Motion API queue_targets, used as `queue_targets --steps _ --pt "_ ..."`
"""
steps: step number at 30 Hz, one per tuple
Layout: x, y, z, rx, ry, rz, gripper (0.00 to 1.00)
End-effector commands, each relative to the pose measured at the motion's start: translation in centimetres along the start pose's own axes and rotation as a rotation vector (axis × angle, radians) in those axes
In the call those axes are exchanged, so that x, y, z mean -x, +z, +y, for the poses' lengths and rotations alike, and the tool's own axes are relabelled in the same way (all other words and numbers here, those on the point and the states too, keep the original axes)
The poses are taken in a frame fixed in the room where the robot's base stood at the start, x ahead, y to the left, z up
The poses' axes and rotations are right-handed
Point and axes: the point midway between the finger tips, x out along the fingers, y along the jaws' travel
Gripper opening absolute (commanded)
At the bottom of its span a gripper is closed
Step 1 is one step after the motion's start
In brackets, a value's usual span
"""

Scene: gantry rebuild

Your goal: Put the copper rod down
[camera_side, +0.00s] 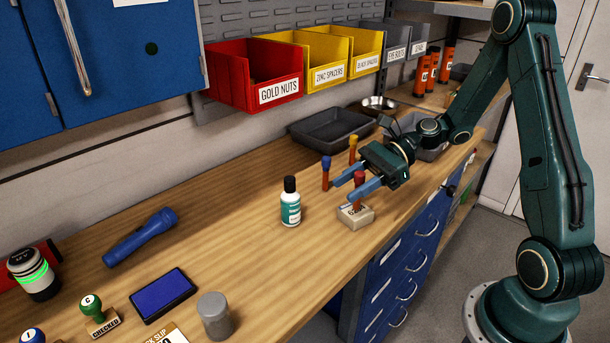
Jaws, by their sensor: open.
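My gripper (343,189) is open above the worktop, its two blue fingers pointing left. A slim orange-brown piece with a blue top (326,174) stands just beyond the fingertips. A similar piece with a yellow top (353,146) shows behind the gripper. A red-topped piece (359,179) is upright at the near finger, above a small pale labelled block (355,216). I cannot tell whether it touches the finger or which piece, if any, is the copper rod. The fingers and gripper body partly hide this group.
A white bottle (290,207) with a black cap stands left of the gripper. A dark tray (332,127) lies behind. A blue flashlight (140,237), ink pad (163,295), grey cylinder (214,315) and stamps occupy the left. Bins (255,75) hang above. The middle worktop is clear.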

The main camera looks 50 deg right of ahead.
Motion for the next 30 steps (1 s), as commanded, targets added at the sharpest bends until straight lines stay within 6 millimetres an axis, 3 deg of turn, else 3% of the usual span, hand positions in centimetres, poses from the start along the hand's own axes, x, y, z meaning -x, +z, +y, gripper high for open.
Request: queue_targets --steps 18,30 --pt "6.6 -0.1 -0.1 -0.001 -0.004 -0.001 0.41" --pt "7.4 0.0 0.0 -0.001 -0.001 0.000 0.41"
